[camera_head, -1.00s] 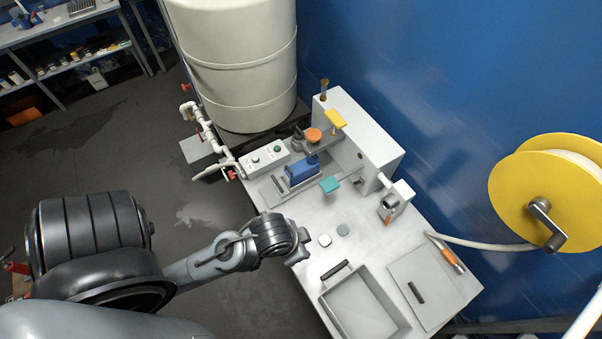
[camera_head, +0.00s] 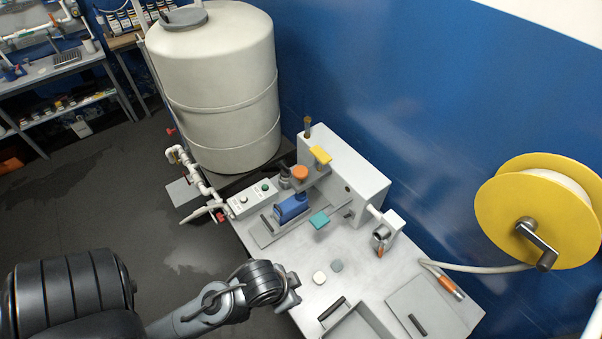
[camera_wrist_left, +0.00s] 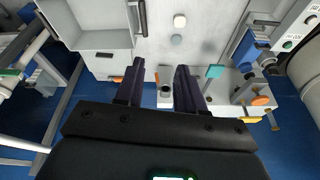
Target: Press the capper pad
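A grey-white bench unit (camera_head: 345,175) carries three coloured pads: a yellow pad (camera_head: 320,155) on top, an orange round pad (camera_head: 299,173) over a blue block (camera_head: 292,207), and a teal pad (camera_head: 319,220) in front. I cannot tell which is the capper pad. In the left wrist view the teal pad (camera_wrist_left: 215,71), orange pad (camera_wrist_left: 262,101) and yellow pad (camera_wrist_left: 250,120) are right of my fingers. My left gripper (camera_wrist_left: 159,88) has its fingers apart with nothing seen between them. In the head view it (camera_head: 292,291) is over the bench's near-left edge, apart from the pads. My right gripper is not seen.
A white button box (camera_head: 252,197) is left of the blue block. A white cap (camera_head: 319,278) and grey-green disc (camera_head: 337,265) lie on the bench. A tray (camera_head: 352,325) and lidded panel are at the front. A large tank (camera_head: 220,90) and yellow reel (camera_head: 540,210) flank the bench.

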